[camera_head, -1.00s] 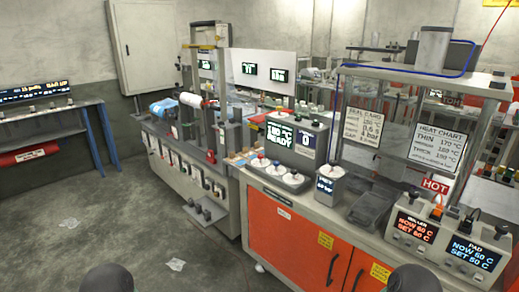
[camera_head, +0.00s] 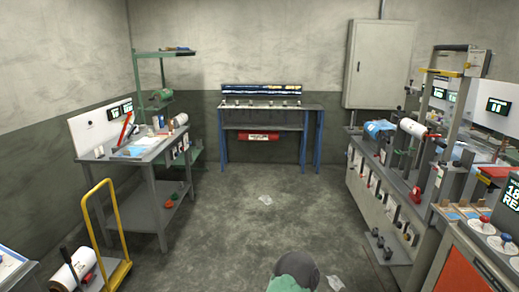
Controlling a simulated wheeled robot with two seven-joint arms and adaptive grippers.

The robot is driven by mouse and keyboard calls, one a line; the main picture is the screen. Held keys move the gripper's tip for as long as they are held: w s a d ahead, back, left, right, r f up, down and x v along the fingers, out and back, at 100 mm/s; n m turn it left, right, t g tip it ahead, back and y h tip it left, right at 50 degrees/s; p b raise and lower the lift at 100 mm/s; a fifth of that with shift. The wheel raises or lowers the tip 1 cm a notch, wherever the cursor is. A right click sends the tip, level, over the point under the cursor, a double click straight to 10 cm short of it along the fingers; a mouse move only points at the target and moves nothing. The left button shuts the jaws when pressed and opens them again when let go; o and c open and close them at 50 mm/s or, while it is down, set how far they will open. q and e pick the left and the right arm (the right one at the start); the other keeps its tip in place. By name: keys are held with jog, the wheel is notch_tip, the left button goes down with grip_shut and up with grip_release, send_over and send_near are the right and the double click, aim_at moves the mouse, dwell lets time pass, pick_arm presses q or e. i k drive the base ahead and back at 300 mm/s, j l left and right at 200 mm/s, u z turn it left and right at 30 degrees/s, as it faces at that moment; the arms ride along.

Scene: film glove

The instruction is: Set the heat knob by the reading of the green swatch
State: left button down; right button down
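No swatch can be made out for certain. A small green patch (camera_head: 290,284) shows at the bottom edge below a dark rounded part that looks like mine; I cannot tell what it is. I cannot tell which knob is the heat knob. Neither gripper is in view.
The grey floor (camera_head: 225,240) is clear in the middle, with a paper scrap (camera_head: 265,200). A yellow-handled cart (camera_head: 117,235) and grey workbench (camera_head: 165,165) stand left. A blue-legged table (camera_head: 268,124) is at the back wall. A machine bench (camera_head: 375,195) stands right.

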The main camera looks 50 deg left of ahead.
aim_at(484, 219)
jog(key=u, duration=5.4)
jog(key=z, duration=1.2)
jog(key=l+z, duration=0.15)
jog(key=z, duration=0.25)
jog(key=k+l+z, duration=0.1)
jog(key=z, duration=0.35)
jog(key=l+z, duration=0.5)
jog(key=z, duration=0.35)
jog(key=l+z, duration=0.2)
jog(key=z, duration=0.2)
